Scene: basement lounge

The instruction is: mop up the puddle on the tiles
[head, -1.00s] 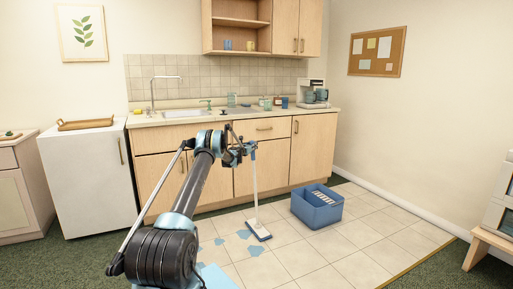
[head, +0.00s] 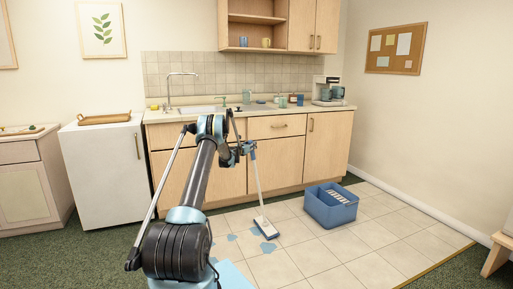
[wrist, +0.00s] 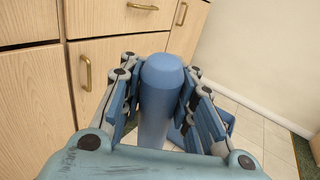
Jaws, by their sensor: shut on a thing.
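My gripper (head: 246,149) is shut around the blue upper grip of a mop (head: 258,180). In the wrist view the blue grip (wrist: 160,90) stands between the two jaws of my gripper. The mop's pale shaft runs down, slightly tilted, to its flat white and dark blue head (head: 265,228), which appears to rest on the tiles. The puddle shows as several separate blue patches: one (head: 268,247) just in front of the head, one (head: 232,237) to its left, and one partly covered at the head's left edge. My arm hides some tiles farther left.
A blue bucket (head: 331,208) with a pale slatted insert stands on the tiles right of the mop head. Wooden cabinets (head: 276,165) line the back of the tiles. Tiles at the front right (head: 375,250) are clear. A white fridge (head: 105,172) stands left.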

